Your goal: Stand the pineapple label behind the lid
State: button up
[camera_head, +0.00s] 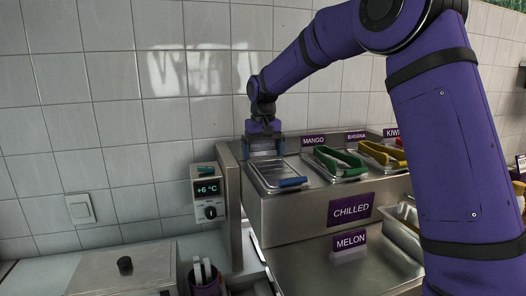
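My gripper (264,148) points down at the back edge of the leftmost pan, at the left end of the chilled unit. Its fingers are small here, and I cannot tell whether a label is between them. A metal lid (272,172) covers that pan, just in front of and below the fingers. A blue-handled tool lies at the lid's front right corner. No label reading pineapple can be read in this view; the gripper hides the spot behind the lid.
Labels for mango (313,141), banana (356,135) and kiwi (391,132) stand behind the pans to the right, with green and yellow tongs on them. A melon label (350,240) stands lower in front. A temperature box (207,198) is left of the unit.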

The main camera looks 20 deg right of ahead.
aim_at(263, 143)
notch_tip(263, 143, up, 13)
jog(key=s+d+r+t, duration=0.1)
jog(key=s+d+r, duration=0.15)
jog(key=s, duration=0.65)
jog(key=s+d+f+t, duration=0.1)
jog(key=s+f, duration=0.2)
jog(key=s, duration=0.7)
jog(key=s+d+f+t, duration=0.2)
jog(key=s+f, duration=0.2)
jog(key=s, duration=0.6)
jog(key=s+d+f+t, duration=0.1)
jog(key=s+f, duration=0.2)
jog(key=s, duration=0.8)
jog(key=shift+d+f, duration=0.2)
jog(key=shift+f, duration=0.15)
